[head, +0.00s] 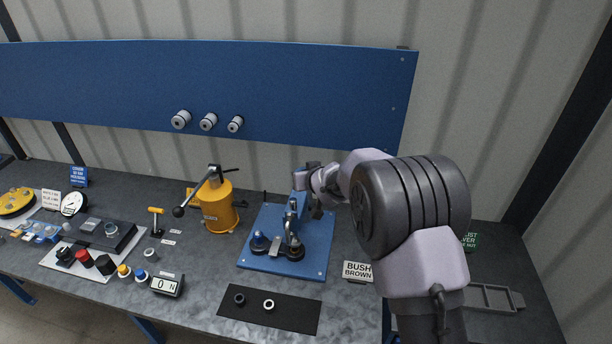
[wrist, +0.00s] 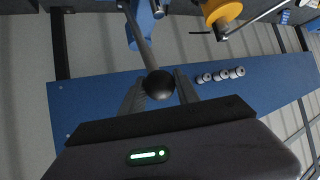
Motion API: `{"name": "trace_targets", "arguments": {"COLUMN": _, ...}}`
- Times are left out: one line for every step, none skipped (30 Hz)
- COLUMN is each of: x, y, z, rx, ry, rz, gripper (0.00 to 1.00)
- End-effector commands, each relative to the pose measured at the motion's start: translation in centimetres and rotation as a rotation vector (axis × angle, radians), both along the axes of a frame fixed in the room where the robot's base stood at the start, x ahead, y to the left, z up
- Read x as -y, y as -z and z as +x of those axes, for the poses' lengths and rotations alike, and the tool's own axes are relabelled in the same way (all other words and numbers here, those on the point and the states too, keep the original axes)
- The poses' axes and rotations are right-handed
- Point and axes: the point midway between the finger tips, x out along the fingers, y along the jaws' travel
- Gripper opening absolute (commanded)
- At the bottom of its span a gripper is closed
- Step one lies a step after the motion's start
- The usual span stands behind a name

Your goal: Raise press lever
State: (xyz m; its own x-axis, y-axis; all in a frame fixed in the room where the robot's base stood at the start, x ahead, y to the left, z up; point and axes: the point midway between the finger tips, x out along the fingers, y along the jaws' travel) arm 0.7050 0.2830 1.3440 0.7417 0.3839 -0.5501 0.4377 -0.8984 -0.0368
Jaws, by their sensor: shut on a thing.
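The blue press (head: 297,207) stands on a blue base plate (head: 316,243) in the middle of the bench. In the wrist view its lever is a grey rod (wrist: 142,40) ending in a black ball knob (wrist: 158,84). My gripper (wrist: 160,88) has one finger on each side of the knob and is shut on it. In the head view my gripper (head: 312,190) is at the upper right of the press, and my arm reaches in from the right. The lever knob is hidden there by my gripper.
An orange press (head: 217,207) with its own black-knobbed lever (head: 196,193) stands to the left. A blue back panel (head: 300,90) with several white rollers rises behind. A black mat (head: 285,316) with two rings lies in front.

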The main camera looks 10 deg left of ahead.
Motion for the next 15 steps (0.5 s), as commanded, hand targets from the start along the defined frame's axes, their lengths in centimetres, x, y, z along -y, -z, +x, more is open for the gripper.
{"name": "trace_targets", "arguments": {"x": -0.02, "y": -0.24, "z": 0.1, "rx": 0.005, "ry": 0.0, "rz": 0.001, "gripper": 0.0}}
{"name": "trace_targets", "arguments": {"x": -0.02, "y": -0.24, "z": 0.11, "rx": 0.005, "ry": 0.0, "rz": 0.001, "gripper": 0.0}}
{"name": "trace_targets", "arguments": {"x": -0.02, "y": -0.24, "z": 0.11, "rx": 0.005, "ry": 0.0, "rz": 0.001, "gripper": 0.0}}
{"name": "trace_targets", "arguments": {"x": -0.02, "y": -0.25, "z": 0.11, "rx": 0.005, "ry": 0.0, "rz": 0.001, "gripper": 0.0}}
{"name": "trace_targets", "arguments": {"x": -0.02, "y": -0.26, "z": 0.11, "rx": 0.005, "ry": 0.0, "rz": 0.001, "gripper": 0.0}}
{"name": "trace_targets", "arguments": {"x": -0.02, "y": -0.26, "z": 0.11, "rx": 0.005, "ry": 0.0, "rz": 0.001, "gripper": 0.0}}
{"name": "trace_targets", "arguments": {"x": -0.02, "y": -0.27, "z": 0.12, "rx": 0.005, "ry": 0.0, "rz": 0.001, "gripper": 0.0}}
{"name": "trace_targets", "arguments": {"x": -0.02, "y": -0.27, "z": 0.12, "rx": 0.005, "ry": 0.0, "rz": 0.001, "gripper": 0.0}}
{"name": "trace_targets", "arguments": {"x": -0.02, "y": -0.28, "z": 0.12, "rx": 0.005, "ry": 0.0, "rz": 0.001, "gripper": 0.41}}
{"name": "trace_targets", "arguments": {"x": -0.02, "y": -0.27, "z": 0.12, "rx": 0.005, "ry": 0.0, "rz": 0.001, "gripper": 0.47}}
{"name": "trace_targets", "arguments": {"x": -0.02, "y": -0.25, "z": 0.11, "rx": 0.005, "ry": 0.0, "rz": 0.001, "gripper": 0.53}}
{"name": "trace_targets", "arguments": {"x": -0.01, "y": -0.23, "z": 0.09, "rx": 0.004, "ry": 0.0, "rz": 0.001, "gripper": 0.59}}
{"name": "trace_targets", "arguments": {"x": -0.01, "y": -0.22, "z": 0.09, "rx": 0.004, "ry": 0.0, "rz": 0.001, "gripper": 0.59}}
{"name": "trace_targets", "arguments": {"x": -0.01, "y": -0.2, "z": 0.09, "rx": 0.004, "ry": 0.0, "rz": 0.001, "gripper": 0.59}}
{"name": "trace_targets", "arguments": {"x": -0.01, "y": -0.18, "z": 0.08, "rx": 0.003, "ry": 0.0, "rz": 0.001, "gripper": 0.59}}
